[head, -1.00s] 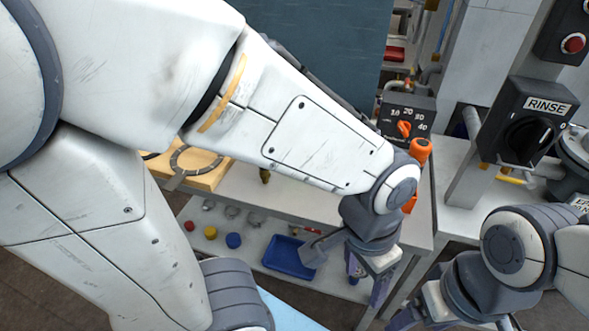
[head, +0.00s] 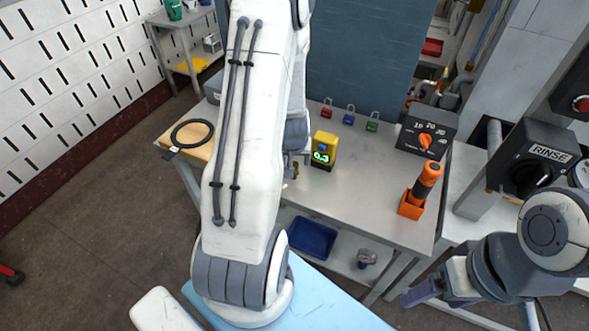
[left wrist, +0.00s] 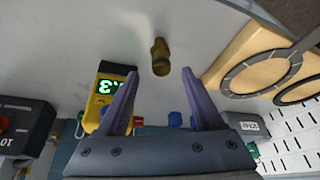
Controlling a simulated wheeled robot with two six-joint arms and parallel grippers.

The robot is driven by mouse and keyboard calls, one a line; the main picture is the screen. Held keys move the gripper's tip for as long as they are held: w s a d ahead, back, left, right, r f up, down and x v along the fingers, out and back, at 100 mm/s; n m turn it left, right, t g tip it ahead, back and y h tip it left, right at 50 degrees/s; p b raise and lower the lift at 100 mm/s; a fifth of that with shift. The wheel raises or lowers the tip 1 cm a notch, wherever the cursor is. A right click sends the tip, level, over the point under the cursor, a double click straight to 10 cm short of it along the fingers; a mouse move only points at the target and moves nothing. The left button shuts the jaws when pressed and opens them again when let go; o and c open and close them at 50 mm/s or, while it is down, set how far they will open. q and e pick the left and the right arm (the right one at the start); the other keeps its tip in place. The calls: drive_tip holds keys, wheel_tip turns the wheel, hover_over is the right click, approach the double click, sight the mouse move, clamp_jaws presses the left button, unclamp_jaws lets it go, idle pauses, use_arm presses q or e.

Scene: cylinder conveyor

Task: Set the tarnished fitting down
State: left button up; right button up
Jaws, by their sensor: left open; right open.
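The tarnished fitting (left wrist: 160,57), a small dull brass piece, is on the grey bench (head: 375,195) in the left wrist view. It is just beyond the tips of my left gripper (left wrist: 160,72), roughly centred between them. That gripper is open, with clear gaps beside the fitting, and does not appear to touch it. In the head view, my left arm hides most of the left gripper (head: 291,166), and I cannot make out the fitting there. My right gripper (head: 425,294) is open and empty at the lower right, in front of the bench.
A yellow meter (head: 324,148) stands close beside the left gripper. A wooden board (head: 196,152) with a dark ring lies left. Small padlocks (head: 350,115), a dial box (head: 427,131) and an orange-handled tool in a holder (head: 411,205) are on the bench. A blue bin (head: 312,238) sits below.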

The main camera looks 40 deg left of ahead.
use_arm(q)
drive_tip(key=shift+p+x, duration=0.55)
drive_tip(key=shift+x, duration=3)
drive_tip(key=shift+s, duration=0.2)
clamp_jaws()
